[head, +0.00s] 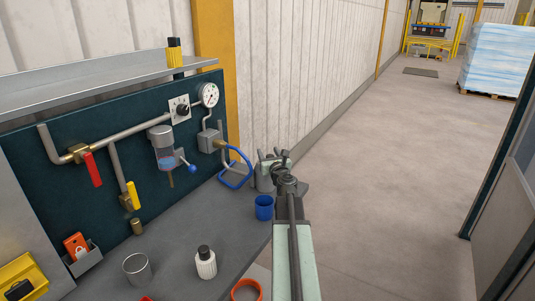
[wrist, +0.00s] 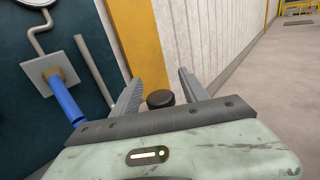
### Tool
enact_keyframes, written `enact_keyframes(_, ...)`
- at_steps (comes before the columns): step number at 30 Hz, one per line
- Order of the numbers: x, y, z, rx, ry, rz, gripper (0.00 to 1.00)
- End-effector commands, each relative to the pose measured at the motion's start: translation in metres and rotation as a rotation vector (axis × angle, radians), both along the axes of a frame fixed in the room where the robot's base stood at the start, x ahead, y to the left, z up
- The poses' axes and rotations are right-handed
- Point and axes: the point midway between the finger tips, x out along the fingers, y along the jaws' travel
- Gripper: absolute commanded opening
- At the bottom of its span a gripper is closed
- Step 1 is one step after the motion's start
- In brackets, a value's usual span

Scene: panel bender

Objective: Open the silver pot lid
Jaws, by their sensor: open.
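A silver-grey pot (head: 263,184) stands at the far right end of the bench, partly hidden behind my gripper (head: 273,157). Its lid is mostly hidden in the head view, so I cannot tell how it sits. In the wrist view a round black knob (wrist: 160,99), apparently the lid's, shows between the two fingers of my gripper (wrist: 160,78). The fingers are open, with visible space on both sides of the knob. The pot's body is hidden below the gripper housing in the wrist view.
A blue cup (head: 264,207) stands just in front of the pot. A blue hose (head: 236,172) loops to its left from the dark pipe panel (head: 70,172). A white bottle (head: 205,263), a metal cup (head: 137,268) and an orange ring (head: 246,289) are nearer.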

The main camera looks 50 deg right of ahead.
Motion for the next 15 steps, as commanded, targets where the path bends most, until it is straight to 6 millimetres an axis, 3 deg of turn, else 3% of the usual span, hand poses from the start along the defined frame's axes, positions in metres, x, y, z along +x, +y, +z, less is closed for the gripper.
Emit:
enact_keyframes(8, 0.0051, -0.002, 0.0, 0.0, 0.0, 0.001, 0.52)
enact_keyframes(13, 0.0051, -0.0018, 0.0, 0.0, 0.0, 0.001, 0.05)
enact_keyframes(15, 0.0052, -0.0017, 0.0, 0.0, 0.0, 0.001, 0.0)
